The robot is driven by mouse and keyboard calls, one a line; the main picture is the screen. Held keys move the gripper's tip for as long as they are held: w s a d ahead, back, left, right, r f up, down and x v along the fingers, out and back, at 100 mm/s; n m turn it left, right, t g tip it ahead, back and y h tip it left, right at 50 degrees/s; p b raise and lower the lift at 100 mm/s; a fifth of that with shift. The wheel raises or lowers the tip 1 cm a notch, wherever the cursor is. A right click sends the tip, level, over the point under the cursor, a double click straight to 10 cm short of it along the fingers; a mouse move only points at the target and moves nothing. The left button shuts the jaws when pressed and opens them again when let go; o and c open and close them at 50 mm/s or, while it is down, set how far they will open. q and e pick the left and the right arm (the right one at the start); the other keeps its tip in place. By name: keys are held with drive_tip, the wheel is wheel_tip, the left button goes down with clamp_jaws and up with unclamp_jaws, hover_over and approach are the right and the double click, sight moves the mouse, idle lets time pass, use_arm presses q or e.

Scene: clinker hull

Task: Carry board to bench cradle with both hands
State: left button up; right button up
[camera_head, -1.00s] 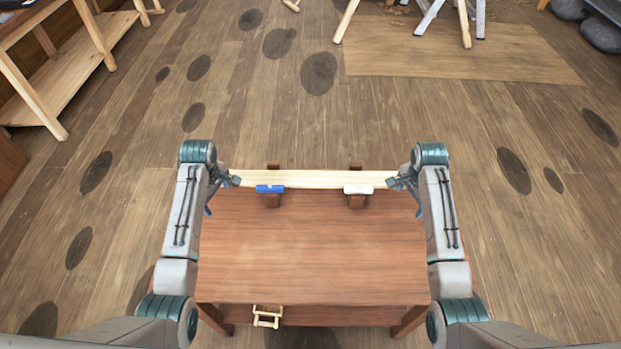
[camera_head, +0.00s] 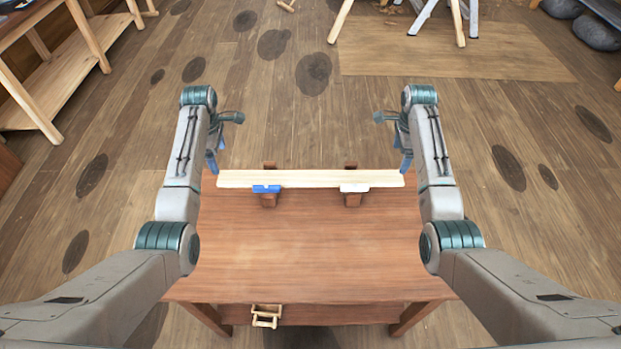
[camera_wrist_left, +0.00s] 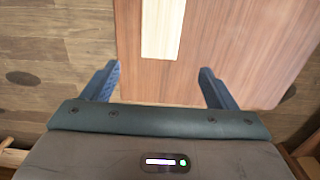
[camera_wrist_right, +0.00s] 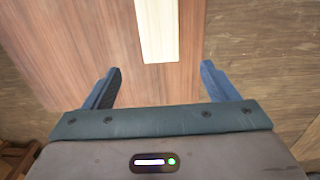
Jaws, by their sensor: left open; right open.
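A pale wooden board (camera_head: 310,179) lies level across two brown cradle supports at the far edge of the bench (camera_head: 310,250). The left support has a blue piece (camera_head: 266,189) at its front, the right one a white piece (camera_head: 354,188). My left gripper (camera_head: 212,163) is open and empty, just off the board's left end. My right gripper (camera_head: 405,163) is open and empty, just off its right end. The board's ends show ahead of the open fingers in the left wrist view (camera_wrist_left: 162,28) and the right wrist view (camera_wrist_right: 157,30), apart from them.
The bench top in front of the board is bare. A small pale wooden frame (camera_head: 265,316) shows at the bench's front side. A wooden shelf stand (camera_head: 50,85) is at the far left, and trestle legs (camera_head: 445,18) stand at the back. The floor between is mostly clear.

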sight(226, 177)
use_arm(q)
wheel_tip(226, 177, down, 9)
drive_tip(key=shift+f, duration=0.15)
use_arm(e)
wheel_tip(226, 177, down, 9)
drive_tip(key=shift+f, duration=0.15)
use_arm(q)
drive_tip(key=c, duration=1.2)
use_arm(e)
drive_tip(key=c, duration=1.2)
